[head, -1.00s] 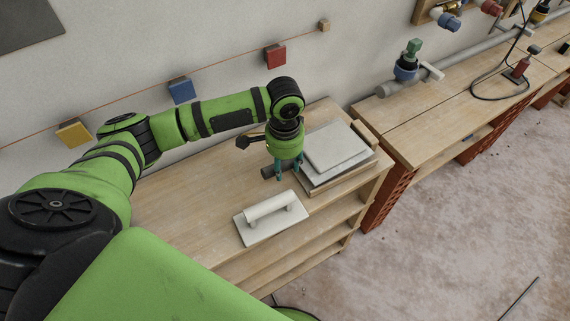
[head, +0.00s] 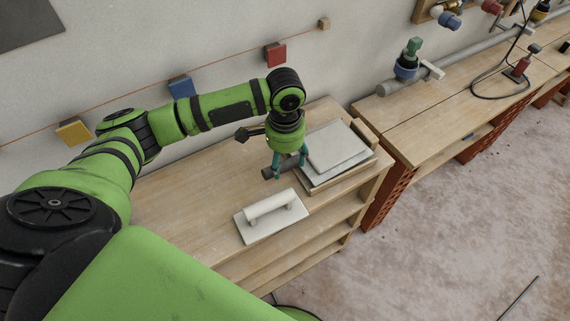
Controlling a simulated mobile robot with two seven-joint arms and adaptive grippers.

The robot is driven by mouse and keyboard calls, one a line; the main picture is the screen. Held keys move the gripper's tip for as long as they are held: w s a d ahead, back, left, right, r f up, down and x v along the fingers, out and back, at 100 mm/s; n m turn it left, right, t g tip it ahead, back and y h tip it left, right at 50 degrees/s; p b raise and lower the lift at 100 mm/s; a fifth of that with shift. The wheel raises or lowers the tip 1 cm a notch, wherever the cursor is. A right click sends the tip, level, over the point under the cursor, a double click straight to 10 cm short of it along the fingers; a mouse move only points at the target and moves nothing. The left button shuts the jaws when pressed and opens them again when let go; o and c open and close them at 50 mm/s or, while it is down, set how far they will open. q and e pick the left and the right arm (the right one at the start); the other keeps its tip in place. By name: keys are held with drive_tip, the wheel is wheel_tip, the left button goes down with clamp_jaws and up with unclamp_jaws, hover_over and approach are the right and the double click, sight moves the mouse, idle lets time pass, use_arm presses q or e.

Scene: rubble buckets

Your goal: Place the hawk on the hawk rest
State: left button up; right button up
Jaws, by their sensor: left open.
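A stack of flat grey square plates (head: 338,147) lies on a wooden base at the right end of the near bench. The hawk and its rest appear to be in this stack, but I cannot tell the pieces apart for certain. A dark cylinder (head: 268,173), like a handle, sticks out left of the stack. My left gripper (head: 289,163) points down over this cylinder, with its teal fingers apart on either side of it. The fingers hide part of the cylinder, and I cannot tell whether they touch it. My right gripper is not in view.
A white float with a bar handle (head: 270,217) lies on the near bench (head: 190,203), in front of my left gripper. The bench's left part is clear. A second bench (head: 440,125) to the right holds a grey pipe (head: 455,59) and a cable. The wall is close behind.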

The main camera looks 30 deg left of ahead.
use_arm(q)
wheel_tip(320, 180, up, 9)
drive_tip(key=shift+r+b, duration=0.15)
drive_tip(key=shift+b, duration=0.25)
